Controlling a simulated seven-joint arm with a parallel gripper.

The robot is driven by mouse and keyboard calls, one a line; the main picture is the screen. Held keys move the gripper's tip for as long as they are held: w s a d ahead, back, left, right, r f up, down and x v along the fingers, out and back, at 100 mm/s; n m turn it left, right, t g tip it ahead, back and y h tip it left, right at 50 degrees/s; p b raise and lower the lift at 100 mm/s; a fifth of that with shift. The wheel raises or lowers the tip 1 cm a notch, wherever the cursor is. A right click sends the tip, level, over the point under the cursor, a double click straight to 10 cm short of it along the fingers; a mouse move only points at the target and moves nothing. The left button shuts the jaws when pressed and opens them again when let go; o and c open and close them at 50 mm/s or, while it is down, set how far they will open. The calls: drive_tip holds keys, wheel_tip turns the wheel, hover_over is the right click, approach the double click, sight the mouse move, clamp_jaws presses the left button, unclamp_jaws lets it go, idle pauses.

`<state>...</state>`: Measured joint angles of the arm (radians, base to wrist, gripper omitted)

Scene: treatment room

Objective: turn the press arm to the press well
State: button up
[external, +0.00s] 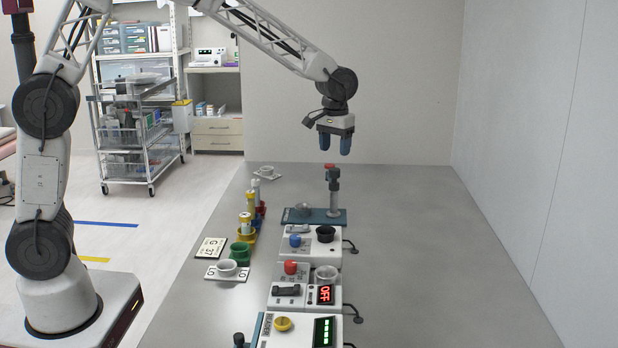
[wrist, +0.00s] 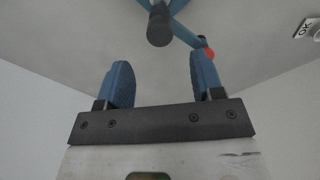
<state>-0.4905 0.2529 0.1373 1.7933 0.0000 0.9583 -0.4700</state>
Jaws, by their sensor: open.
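The press (external: 333,190) stands upright at the far end of the row of devices on the table, on a teal base plate (external: 296,220). A red tip (external: 329,166) shows at its top. A small grey round part, perhaps the press well (external: 303,209), sits on the plate left of the column. My gripper (external: 335,148) is open and empty, pointing down just above the press, apart from it. In the wrist view, a dark cylinder (wrist: 160,25), a teal bar (wrist: 186,34) and a red knob (wrist: 209,54) show beyond my open fingers. Which way the press arm points is hard to tell.
Nearer devices include one with a blue knob (external: 295,240), one with a red knob (external: 290,267) and an OFF display (external: 325,294). Coloured cups (external: 239,252) and vials (external: 246,222) stand on the left. The table's right side (external: 430,240) is clear.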

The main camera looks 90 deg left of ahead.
sight(334, 169)
drive_tip(key=shift+f, duration=3.45)
clamp_jaws()
